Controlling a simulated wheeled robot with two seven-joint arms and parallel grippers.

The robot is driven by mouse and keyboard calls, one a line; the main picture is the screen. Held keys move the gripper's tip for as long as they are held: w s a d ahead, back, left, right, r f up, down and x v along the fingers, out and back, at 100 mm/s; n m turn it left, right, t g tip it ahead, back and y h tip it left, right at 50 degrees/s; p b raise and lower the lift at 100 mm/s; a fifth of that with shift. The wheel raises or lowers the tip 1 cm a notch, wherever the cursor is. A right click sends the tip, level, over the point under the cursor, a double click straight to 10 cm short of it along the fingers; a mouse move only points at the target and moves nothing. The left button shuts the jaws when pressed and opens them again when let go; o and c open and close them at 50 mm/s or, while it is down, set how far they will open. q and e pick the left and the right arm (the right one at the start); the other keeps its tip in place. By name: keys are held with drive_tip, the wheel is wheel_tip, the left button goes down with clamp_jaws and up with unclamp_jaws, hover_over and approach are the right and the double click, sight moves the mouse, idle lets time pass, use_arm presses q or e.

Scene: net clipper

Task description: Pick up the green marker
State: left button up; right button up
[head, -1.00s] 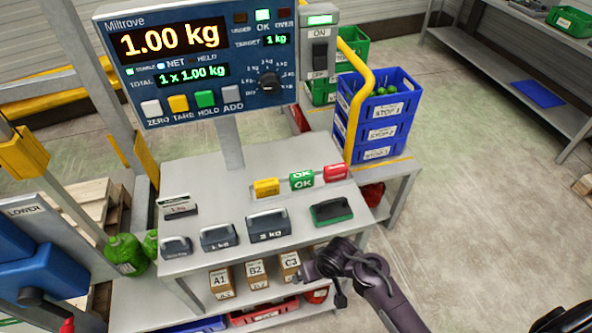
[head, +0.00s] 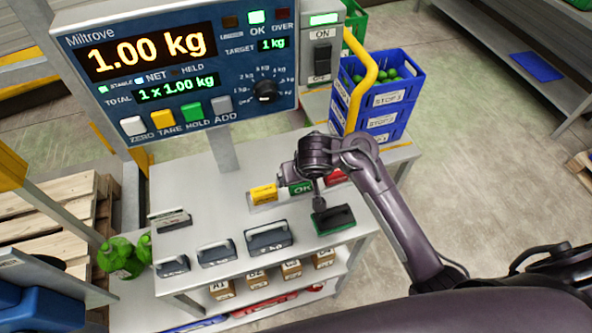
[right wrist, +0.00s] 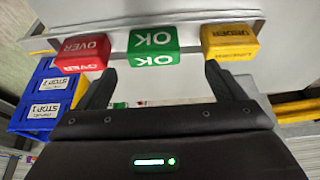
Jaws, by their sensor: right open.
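The green marker (head: 301,187) is a small block lettered OK. It stands on a grey ledge on the bench, between the yellow marker (head: 263,194) and the red marker (head: 336,177). In the right wrist view the green marker (right wrist: 153,46) appears upside down, just ahead of the fingertips. My right gripper (right wrist: 160,76) is open and empty, its fingers spread to either side of the green marker's line. In the head view my right gripper (head: 302,180) is over the ledge and partly covers the markers. My left gripper is not in view.
The bench (head: 195,240) holds several grey weights, such as the large one (head: 268,238), and a black-and-green block (head: 333,218). The scale display (head: 180,70) rises behind. Blue crates (head: 386,100) and a yellow rail (head: 357,80) stand right of the markers.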

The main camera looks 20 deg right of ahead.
sight(301, 185)
drive_tip(key=shift+w+f+b, duration=0.5)
drive_tip(key=shift+w+f, duration=0.2)
drive_tip(key=shift+f, duration=0.2)
drive_tip(key=f, duration=0.1)
drive_tip(key=f+b, duration=0.1)
drive_tip(key=shift+d+f, duration=0.3)
drive_tip(key=shift+d, duration=0.1)
drive_tip(key=shift+b+x, duration=0.5)
drive_tip(key=shift+x, duration=0.7)
drive_tip(key=shift+w+f, duration=0.15)
drive_tip(key=shift+f, duration=0.2)
drive_tip(key=c, duration=1.1)
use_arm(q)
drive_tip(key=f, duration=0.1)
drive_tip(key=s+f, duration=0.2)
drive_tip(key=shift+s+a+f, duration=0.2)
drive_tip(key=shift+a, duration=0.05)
use_arm(e)
drive_tip(key=shift+o, duration=0.2)
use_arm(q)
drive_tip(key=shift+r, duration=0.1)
use_arm(e)
drive_tip(key=shift+r, duration=0.15)
